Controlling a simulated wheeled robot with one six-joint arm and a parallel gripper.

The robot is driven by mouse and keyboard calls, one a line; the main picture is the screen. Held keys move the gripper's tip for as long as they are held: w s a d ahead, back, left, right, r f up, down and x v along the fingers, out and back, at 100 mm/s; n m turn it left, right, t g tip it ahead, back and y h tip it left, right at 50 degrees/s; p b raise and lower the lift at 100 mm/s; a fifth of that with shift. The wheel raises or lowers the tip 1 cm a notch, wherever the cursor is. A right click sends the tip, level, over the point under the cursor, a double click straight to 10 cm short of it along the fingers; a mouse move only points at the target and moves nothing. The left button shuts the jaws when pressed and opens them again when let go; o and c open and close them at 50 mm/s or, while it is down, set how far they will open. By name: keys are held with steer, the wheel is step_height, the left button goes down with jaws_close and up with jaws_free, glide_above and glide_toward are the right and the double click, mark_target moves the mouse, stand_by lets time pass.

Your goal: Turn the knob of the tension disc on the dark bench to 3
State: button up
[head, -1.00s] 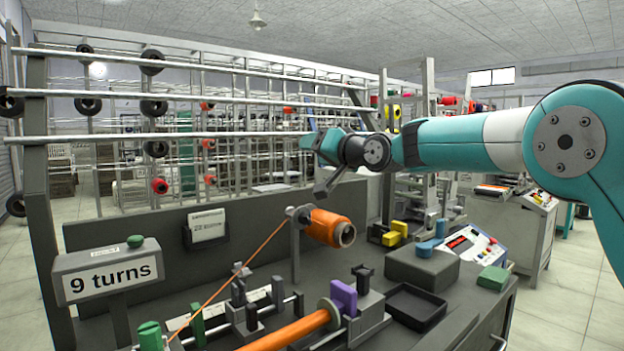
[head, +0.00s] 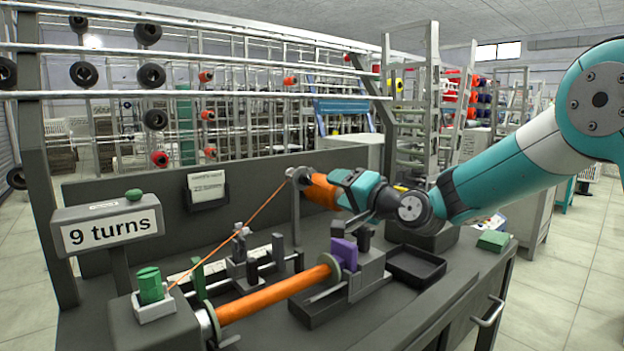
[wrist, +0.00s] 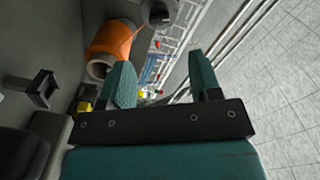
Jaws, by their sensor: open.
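The dark bench (head: 400,325) carries a winder with a long orange bobbin (head: 270,295). An orange thread runs from the supply spool (head: 318,190) down to the left end. A green ribbed knob (head: 151,286) stands on a pale square base there. A small metal thread-guide assembly (head: 240,262) stands behind the bobbin. I cannot tell which part is the tension disc, and no number scale is readable. My gripper (head: 345,187) is in front of the spool, partly covering it. In the wrist view my gripper (wrist: 162,78) is open and empty, with the spool (wrist: 108,45) beyond its left finger.
A "9 turns" sign (head: 110,232) stands at the left. A purple block (head: 344,252) sits on the tailstock, beside a black tray (head: 416,266). A green block (head: 493,241) lies at the right edge. A card holder (head: 206,190) hangs on the back panel.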

mark_target(307, 180)
steer(key=x, duration=1)
steer(key=shift+p, duration=0.3)
steer(key=shift+w, duration=0.1)
steer(key=c, duration=0.9)
